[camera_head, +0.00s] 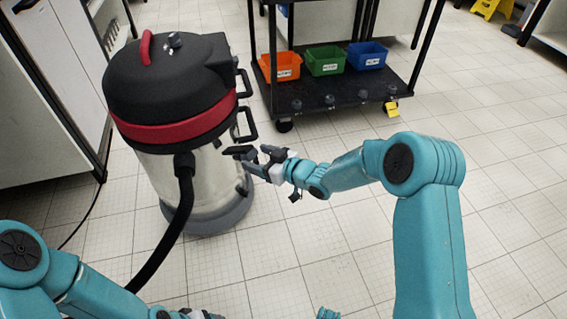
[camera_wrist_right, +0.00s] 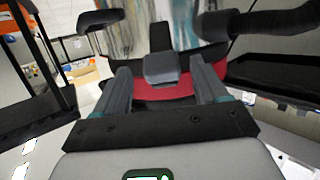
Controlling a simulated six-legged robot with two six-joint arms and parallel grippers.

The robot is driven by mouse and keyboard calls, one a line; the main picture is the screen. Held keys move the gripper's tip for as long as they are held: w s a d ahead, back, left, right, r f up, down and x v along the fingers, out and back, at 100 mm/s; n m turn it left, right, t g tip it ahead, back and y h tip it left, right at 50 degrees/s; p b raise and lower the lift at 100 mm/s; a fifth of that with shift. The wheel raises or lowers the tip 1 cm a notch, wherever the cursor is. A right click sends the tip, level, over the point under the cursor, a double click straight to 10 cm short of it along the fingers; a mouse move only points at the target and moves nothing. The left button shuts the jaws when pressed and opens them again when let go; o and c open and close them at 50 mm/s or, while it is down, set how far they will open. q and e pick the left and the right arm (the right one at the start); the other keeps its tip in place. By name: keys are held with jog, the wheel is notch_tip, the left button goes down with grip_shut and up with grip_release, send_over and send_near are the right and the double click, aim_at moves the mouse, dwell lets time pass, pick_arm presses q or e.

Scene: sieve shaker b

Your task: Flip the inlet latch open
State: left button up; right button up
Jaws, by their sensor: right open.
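A vacuum (camera_head: 175,90) with a black domed head, red band and steel drum stands at left in the head view. A black hose (camera_head: 178,205) joins its front. Black loop-shaped parts (camera_head: 247,125) stick out on its right side. My right gripper (camera_head: 257,159) is open beside the drum's right side. In the wrist view a grey block (camera_wrist_right: 161,68) shows between its fingers, in front of the red band (camera_wrist_right: 150,88); I cannot tell whether it is the inlet latch or whether they touch. My left gripper (camera_head: 203,315) is mostly cut off at the bottom edge.
A black cart (camera_head: 340,95) behind holds orange (camera_head: 287,67), green (camera_head: 324,61) and blue (camera_head: 367,55) bins. A white cabinet (camera_head: 40,110) stands at left. The tiled floor (camera_head: 500,150) at right is clear.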

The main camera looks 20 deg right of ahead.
jog(key=p+v, duration=0.3)
jog(key=v, duration=1)
jog(key=shift+s+d, duration=0.25)
jog(key=shift+s, duration=0.05)
